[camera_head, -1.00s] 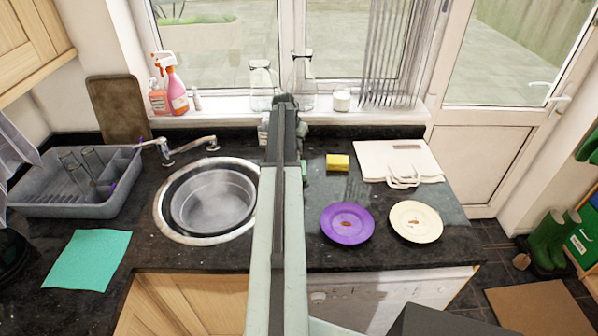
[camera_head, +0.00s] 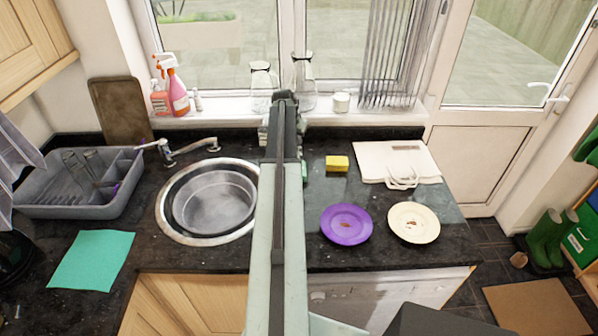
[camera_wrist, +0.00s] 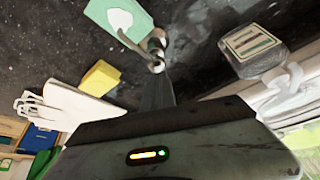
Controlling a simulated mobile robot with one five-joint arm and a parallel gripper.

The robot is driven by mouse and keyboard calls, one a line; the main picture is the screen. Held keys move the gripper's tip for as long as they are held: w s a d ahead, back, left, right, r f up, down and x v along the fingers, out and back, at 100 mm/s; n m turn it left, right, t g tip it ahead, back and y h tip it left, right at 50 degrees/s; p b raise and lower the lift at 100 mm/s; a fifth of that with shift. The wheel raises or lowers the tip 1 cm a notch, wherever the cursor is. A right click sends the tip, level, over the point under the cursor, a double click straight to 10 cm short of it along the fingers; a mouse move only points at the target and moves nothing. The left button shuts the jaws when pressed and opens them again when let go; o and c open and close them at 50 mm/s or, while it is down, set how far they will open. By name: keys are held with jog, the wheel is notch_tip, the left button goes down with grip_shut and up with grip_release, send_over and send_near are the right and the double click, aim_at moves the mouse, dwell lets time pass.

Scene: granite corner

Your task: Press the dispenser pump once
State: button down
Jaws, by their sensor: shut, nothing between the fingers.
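In the head view my arm hides most of the dispenser, with only a green sliver (camera_head: 304,171) showing to the right of the arm.
The sink (camera_head: 166,211) is left. Glass bottles (camera_head: 262,96) line the sill.

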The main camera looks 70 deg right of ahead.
notch_tip(320, 180, up, 6)
jog(key=p, duration=0.6)
